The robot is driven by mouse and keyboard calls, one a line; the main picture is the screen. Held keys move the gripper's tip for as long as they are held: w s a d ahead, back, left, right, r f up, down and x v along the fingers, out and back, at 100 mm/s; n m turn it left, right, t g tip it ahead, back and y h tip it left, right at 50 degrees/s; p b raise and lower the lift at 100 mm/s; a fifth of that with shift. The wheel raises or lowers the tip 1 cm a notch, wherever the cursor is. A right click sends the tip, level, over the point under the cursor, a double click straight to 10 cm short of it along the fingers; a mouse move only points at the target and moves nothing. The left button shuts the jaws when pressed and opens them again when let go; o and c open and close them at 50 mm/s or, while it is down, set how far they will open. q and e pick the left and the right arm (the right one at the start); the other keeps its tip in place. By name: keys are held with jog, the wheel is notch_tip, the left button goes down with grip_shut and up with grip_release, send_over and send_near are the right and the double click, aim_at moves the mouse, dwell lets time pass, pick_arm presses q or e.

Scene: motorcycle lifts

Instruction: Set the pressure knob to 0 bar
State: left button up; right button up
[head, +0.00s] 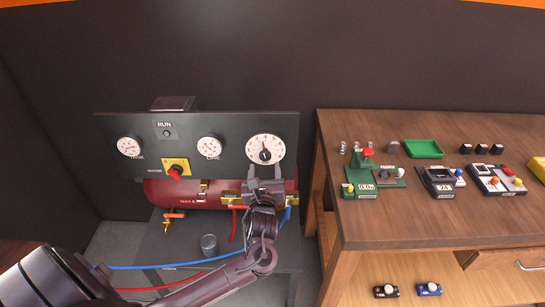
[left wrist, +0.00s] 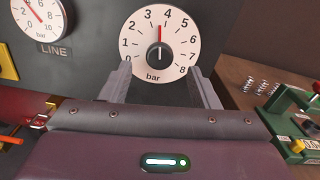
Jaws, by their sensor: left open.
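The pressure knob (left wrist: 160,52) is a small dark knob at the centre of a round white dial (head: 264,149) marked in bar, at the right end of the dark panel. In the left wrist view its red pointer stands nearly straight up, between 3 and 4. My left gripper (head: 265,174) is just below the dial in the head view. In the left wrist view its fingers (left wrist: 160,82) are spread apart at the lower left and lower right of the dial, with nothing between them. The knob is clear of both fingers. My right gripper is out of view.
The panel (head: 230,127) also carries two smaller gauges (head: 130,147) (head: 209,147) and a red switch on a yellow plate (head: 176,168). A red tank (head: 190,190) and hoses lie below. A wooden bench (head: 420,215) with several devices stands at the right.

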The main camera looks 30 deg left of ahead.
aim_at(265, 157)
pick_arm(q)
jog(key=p+x, duration=0.1)
jog(key=x, duration=0.5)
jog(key=shift+w, duration=0.1)
jog(key=shift+c, duration=0.2)
jog(key=c, duration=0.9)
